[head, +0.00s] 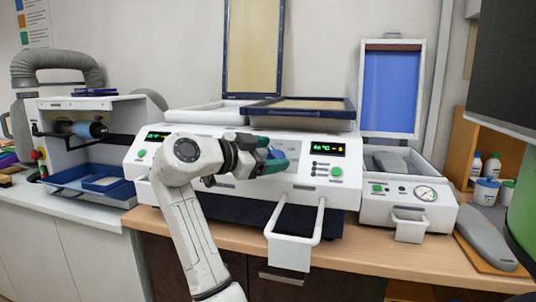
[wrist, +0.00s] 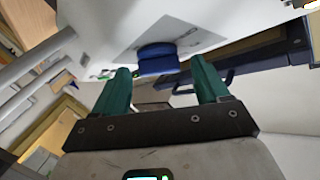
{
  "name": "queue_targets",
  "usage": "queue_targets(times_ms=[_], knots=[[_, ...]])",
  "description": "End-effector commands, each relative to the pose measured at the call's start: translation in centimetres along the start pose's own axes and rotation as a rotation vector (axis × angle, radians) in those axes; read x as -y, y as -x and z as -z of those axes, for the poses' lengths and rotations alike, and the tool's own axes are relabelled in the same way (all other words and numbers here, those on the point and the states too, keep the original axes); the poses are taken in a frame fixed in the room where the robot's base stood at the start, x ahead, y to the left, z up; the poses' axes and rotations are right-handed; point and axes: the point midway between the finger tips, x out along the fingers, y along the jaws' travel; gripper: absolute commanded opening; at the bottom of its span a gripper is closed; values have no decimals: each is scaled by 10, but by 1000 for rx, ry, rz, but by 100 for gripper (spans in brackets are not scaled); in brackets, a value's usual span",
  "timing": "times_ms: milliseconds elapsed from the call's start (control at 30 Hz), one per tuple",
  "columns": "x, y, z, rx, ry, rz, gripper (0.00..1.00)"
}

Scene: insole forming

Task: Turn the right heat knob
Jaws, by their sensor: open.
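The heating machine (head: 235,175) is a wide white unit on the bench with a display at each end. A dark blue knob (wrist: 158,62) sticks out of its white front panel, over a grey patch. My gripper (head: 278,153) is at the panel, left of the right display (head: 327,149). In the wrist view my gripper (wrist: 160,70) has its green fingers apart, one on each side of the knob. The knob appears at fingertip level with a gap to both fingers.
A white U-shaped handle (head: 291,250) juts out below the panel. To the right stands a white unit with a pressure gauge (head: 425,194). A grey insole form (head: 484,238) lies on the bench at far right. A grinding unit (head: 85,150) stands at left.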

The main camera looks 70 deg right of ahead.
Motion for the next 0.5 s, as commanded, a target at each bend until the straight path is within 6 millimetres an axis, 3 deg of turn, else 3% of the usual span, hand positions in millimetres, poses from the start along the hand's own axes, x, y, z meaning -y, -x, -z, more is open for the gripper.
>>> queue_targets(times_ms=[267, 500], knots=[[1, 14, -1, 2, 1, 4, 74], [0, 59, -1, 2, 1, 4, 74]])
